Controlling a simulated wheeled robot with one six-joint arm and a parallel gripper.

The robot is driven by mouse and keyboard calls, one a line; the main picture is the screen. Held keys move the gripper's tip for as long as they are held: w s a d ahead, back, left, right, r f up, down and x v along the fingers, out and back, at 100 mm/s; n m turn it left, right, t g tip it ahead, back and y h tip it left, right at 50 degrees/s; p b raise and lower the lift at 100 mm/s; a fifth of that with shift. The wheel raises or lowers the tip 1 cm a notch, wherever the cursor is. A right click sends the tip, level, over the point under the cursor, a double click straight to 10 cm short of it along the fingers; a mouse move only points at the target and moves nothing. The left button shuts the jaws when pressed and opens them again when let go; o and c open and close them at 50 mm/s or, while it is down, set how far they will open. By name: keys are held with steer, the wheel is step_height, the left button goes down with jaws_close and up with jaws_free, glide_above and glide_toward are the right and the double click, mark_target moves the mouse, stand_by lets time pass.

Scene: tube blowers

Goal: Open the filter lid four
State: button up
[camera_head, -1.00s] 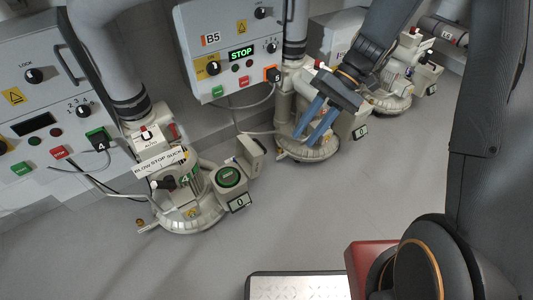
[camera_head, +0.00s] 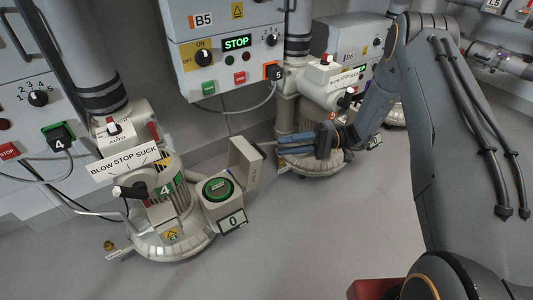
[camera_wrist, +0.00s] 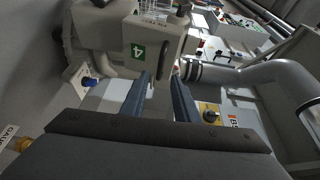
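Blower four (camera_head: 172,235) stands at the left with a green 4 label. Its filter box (camera_head: 222,203) shows a green round part on top. A pale lid (camera_head: 246,163) stands upright at the box's far right edge, apparently swung away from the top. In the wrist view, a pale panel (camera_wrist: 120,47) with a green 4 label and a dark handle (camera_wrist: 163,60) lies beyond the fingers; it looks like the lid's outer face. My gripper (camera_head: 280,145) points left towards the lid, apart from it. Its blue fingers are open and empty, also in the wrist view (camera_wrist: 160,80).
Blower five (camera_head: 310,165) stands behind my gripper, under control panel B5 (camera_head: 225,60). Control panel four (camera_head: 35,130) is on the left. Cables (camera_head: 250,108) hang from the panels. Another blower (camera_head: 395,115) is farther right. The grey floor (camera_head: 290,240) in front is clear.

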steer(key=s+a+b, duration=0.1)
steer(key=a, duration=0.6)
steer(key=shift+s+b, duration=0.25)
steer(key=shift+b, duration=0.05)
jaws_close()
